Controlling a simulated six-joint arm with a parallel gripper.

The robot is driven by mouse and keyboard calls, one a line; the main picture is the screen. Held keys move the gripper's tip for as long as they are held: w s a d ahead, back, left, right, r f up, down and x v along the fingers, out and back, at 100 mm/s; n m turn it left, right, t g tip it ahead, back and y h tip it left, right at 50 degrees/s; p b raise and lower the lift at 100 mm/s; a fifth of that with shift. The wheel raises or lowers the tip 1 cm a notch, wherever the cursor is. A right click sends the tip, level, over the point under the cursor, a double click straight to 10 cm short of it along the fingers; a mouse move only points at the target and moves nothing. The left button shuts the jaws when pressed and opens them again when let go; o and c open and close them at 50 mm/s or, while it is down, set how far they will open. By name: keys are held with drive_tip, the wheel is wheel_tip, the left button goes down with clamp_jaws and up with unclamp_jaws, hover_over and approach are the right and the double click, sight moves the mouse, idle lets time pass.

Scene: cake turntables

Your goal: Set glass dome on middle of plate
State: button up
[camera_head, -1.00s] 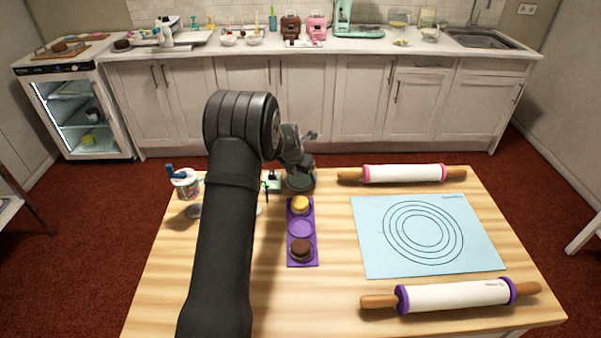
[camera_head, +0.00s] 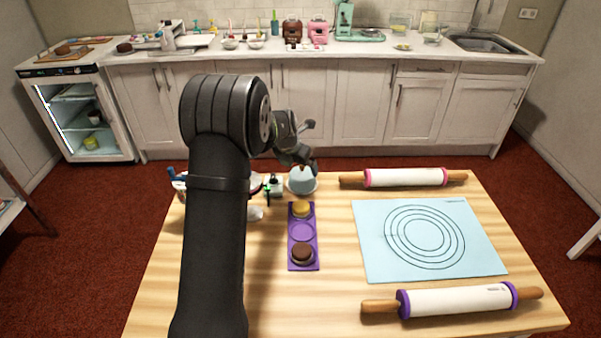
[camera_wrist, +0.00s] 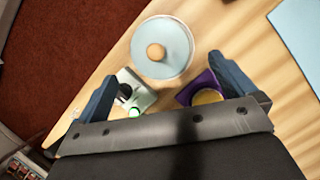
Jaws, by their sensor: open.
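The glass dome (camera_head: 302,180), pale blue with a round wooden knob on top, stands upright at the back of the table. In the wrist view the dome (camera_wrist: 160,35) sits on a round white plate (camera_wrist: 192,62), whose rim shows around it; it looks roughly centred, though the slanted view makes this hard to judge exactly. My gripper (camera_head: 308,164) is just above the dome in the head view. In the wrist view my gripper (camera_wrist: 163,68) has its two dark fingers wide apart with nothing between them, and the knob is clear of both fingers.
A purple tray (camera_head: 303,231) with a yellow and a brown round cake lies in front of the dome. A small pale device (camera_wrist: 140,98) stands beside the plate. A blue mat (camera_head: 465,250) and two rolling pins lie right. My arm hides part of the table's left.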

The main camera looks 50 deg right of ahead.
sight(301, 167)
drive_tip(key=shift+v, duration=2.25)
drive_tip(key=shift+f, duration=0.1)
drive_tip(key=x, duration=1.2)
drive_tip(key=shift+f, duration=0.25)
wheel_tip(301, 167, up, 3)
drive_tip(key=shift+f, duration=0.25)
drive_tip(key=shift+r, duration=0.35)
